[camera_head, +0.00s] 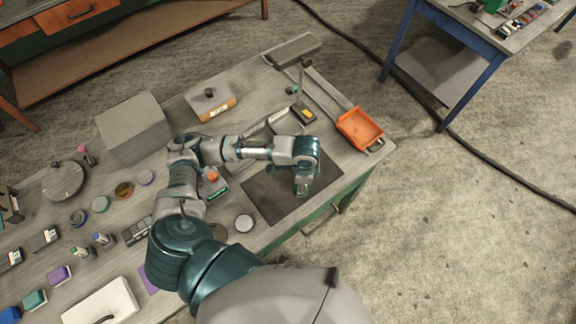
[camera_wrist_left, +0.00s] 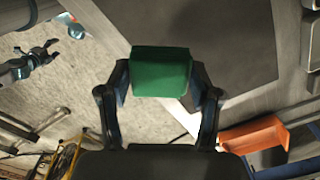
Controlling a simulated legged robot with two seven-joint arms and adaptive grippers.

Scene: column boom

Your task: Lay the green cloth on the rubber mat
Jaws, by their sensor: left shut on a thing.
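My left gripper (camera_head: 303,188) is over the right part of the dark rubber mat (camera_head: 262,197), which lies on the workbench. In the left wrist view, my left gripper (camera_wrist_left: 160,78) is shut on the green cloth (camera_wrist_left: 161,70), a small folded block between its two fingers. The rubber mat (camera_wrist_left: 240,45) shows behind and to the right of the cloth there. I cannot tell how high the cloth is above the mat. My right gripper (camera_wrist_left: 44,55) shows at the left of the left wrist view, empty, its fingers apart, away from the cloth.
An orange tray (camera_head: 359,129) sits at the bench's right end. A lamp (camera_head: 293,50), a grey box (camera_head: 133,127) and a wood-edged block (camera_head: 211,105) stand at the back. Several small jars and blocks fill the left.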

